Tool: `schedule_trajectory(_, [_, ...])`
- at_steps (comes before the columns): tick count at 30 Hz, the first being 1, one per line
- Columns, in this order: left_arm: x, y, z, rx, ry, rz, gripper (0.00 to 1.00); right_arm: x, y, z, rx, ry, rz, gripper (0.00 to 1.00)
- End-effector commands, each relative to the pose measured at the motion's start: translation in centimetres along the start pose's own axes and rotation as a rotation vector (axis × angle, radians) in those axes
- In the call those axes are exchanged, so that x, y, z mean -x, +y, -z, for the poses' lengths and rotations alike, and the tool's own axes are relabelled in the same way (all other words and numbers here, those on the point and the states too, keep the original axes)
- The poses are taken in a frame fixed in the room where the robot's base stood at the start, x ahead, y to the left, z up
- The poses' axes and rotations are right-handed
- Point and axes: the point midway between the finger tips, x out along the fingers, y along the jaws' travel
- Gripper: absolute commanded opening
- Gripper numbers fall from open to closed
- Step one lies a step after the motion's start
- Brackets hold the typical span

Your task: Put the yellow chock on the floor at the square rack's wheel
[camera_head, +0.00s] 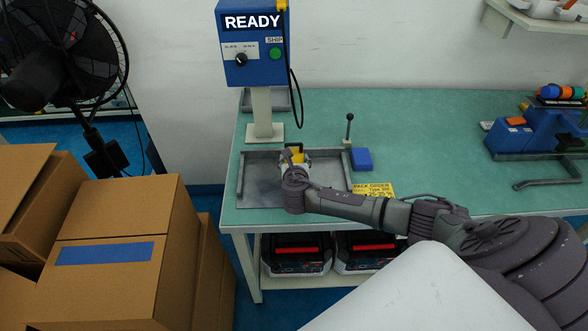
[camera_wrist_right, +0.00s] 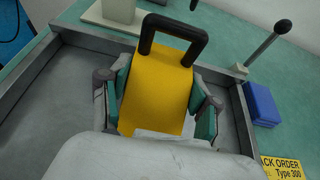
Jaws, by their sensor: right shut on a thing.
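The yellow chock (camera_wrist_right: 158,85) has a black loop handle and sits between the fingers of my right gripper (camera_wrist_right: 160,102) in the right wrist view. My right gripper is shut on it, with a teal pad against each side. In the head view the chock (camera_head: 294,152) shows as a small yellow patch over the grey tray (camera_head: 262,198), beyond my right gripper (camera_head: 296,163). Whether the chock touches the tray I cannot tell. The square rack and its wheel are not in view. My left gripper is not in view.
A blue READY control box (camera_head: 252,48) stands on a post behind the tray. A lever (camera_head: 348,130) and a blue block (camera_head: 361,159) are right of the tray. Cardboard boxes (camera_head: 100,240) and a fan (camera_head: 65,50) fill the left. Little blue floor shows.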

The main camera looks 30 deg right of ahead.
Motion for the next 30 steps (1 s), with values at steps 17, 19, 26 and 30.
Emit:
schedule_trajectory(17, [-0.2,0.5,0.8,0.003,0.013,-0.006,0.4,-1.4,0.1,3.5,0.001,-0.001,-0.001,0.15])
schedule_trajectory(19, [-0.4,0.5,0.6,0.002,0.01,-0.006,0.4,-1.5,0.1,3.7,0.001,-0.001,-0.001,0.15])
schedule_trajectory(26, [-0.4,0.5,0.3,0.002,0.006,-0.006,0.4,-1.5,0.1,3.9,0.001,0.001,-0.001,0.87])
schedule_trajectory(30, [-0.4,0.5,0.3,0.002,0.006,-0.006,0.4,-1.5,0.0,3.9,0.001,0.001,-0.001,0.87])
